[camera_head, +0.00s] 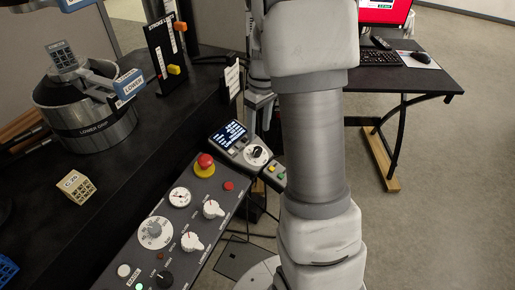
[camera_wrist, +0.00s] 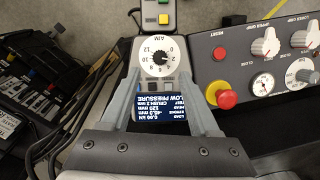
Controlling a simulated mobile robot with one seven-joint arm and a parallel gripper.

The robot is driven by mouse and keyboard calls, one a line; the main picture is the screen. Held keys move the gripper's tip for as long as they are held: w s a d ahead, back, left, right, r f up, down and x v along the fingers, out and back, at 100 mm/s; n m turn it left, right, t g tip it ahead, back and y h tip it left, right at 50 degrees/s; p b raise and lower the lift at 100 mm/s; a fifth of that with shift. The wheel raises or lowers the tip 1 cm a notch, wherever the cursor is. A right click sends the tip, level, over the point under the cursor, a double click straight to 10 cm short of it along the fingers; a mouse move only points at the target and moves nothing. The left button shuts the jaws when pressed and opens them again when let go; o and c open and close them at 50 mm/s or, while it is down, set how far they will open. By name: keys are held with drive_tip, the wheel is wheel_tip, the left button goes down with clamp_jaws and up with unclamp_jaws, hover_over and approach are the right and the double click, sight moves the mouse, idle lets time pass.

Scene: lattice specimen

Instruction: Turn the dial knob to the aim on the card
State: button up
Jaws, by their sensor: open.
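The dial knob (camera_wrist: 159,57) is a small black knob on a round white numbered dial labelled AIM, on a grey control box. It also shows in the head view (camera_head: 257,154). I cannot tell exactly which number it points at. My gripper (camera_wrist: 160,73) is open, its two fingers spread either side of the dial box, with nothing between them clearly held. In the head view my arm hides much of the gripper. A white card (camera_head: 232,78) with writing stands behind the box; its text is too small to read.
A lit display (camera_wrist: 160,105) sits beside the dial. A larger panel (camera_head: 185,220) holds a red emergency button (camera_head: 205,162), gauges and knobs. A wooden cube (camera_head: 76,187) and a cylindrical lower grip (camera_head: 90,128) are on the dark bench. A desk (camera_head: 430,80) stands at right.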

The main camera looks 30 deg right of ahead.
sight(257, 148)
drive_tip(key=f, duration=0.5)
drive_tip(key=f+b, duration=0.1)
drive_tip(key=f, duration=0.1)
drive_tip(key=shift+s+a+f, duration=0.1)
drive_tip(key=shift+a+f, duration=0.05)
drive_tip(key=shift+a, duration=0.1)
clamp_jaws()
